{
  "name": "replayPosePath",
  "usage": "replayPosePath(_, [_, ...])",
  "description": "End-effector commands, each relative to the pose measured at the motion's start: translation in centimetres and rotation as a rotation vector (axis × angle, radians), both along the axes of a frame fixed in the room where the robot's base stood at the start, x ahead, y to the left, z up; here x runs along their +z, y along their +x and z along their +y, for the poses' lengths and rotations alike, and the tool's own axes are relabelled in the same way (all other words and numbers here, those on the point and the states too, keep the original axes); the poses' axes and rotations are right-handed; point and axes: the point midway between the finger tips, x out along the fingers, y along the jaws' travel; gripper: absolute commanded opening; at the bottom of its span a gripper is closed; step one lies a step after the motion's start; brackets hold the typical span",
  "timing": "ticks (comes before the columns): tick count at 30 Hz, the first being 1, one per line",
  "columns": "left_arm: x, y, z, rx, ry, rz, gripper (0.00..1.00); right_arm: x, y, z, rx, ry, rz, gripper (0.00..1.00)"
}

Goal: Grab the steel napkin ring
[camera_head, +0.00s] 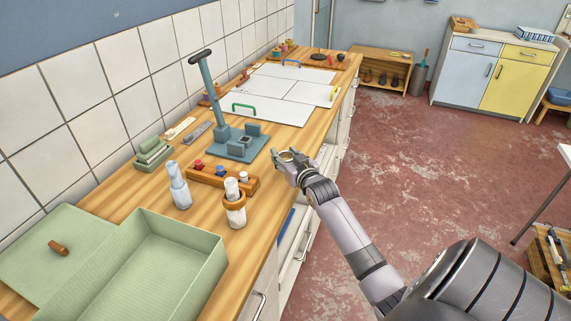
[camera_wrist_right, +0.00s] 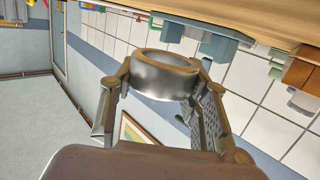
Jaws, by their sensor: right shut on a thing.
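My right gripper (camera_head: 289,161) reaches in from the lower right, over the worktop near its front edge. In the right wrist view, the right gripper (camera_wrist_right: 165,92) is shut on the steel napkin ring (camera_wrist_right: 163,76), a short, wide grey metal band. One finger is on each side of the ring and its round opening shows. In the head view the ring (camera_head: 288,155) is small and partly hidden by the fingers. In the wrist view the ring appears clear of the worktop (camera_wrist_right: 262,20). My left gripper is not in view.
A blue-grey lever press (camera_head: 235,143) stands behind my right gripper. A wooden rack with small coloured knobs (camera_head: 213,178), a white bottle (camera_head: 179,190) and a wood-banded jar (camera_head: 235,212) stand to the left. A green open box (camera_head: 170,262) is at the front left.

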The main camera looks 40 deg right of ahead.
Motion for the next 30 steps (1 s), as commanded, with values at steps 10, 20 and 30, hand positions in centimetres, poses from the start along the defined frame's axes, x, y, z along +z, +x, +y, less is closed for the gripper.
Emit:
replayPosePath(10, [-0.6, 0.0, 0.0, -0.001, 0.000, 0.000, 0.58, 9.4, 0.0, -0.1, -0.001, -0.003, -0.007, 0.16])
replayPosePath(20, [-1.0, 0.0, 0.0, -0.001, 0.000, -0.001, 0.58, 14.9, 0.0, -0.1, -0.001, -0.001, -0.004, 0.16])
replayPosePath(30, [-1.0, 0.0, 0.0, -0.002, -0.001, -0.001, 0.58, 16.1, 0.0, 0.0, -0.001, 0.000, -0.001, 0.16])
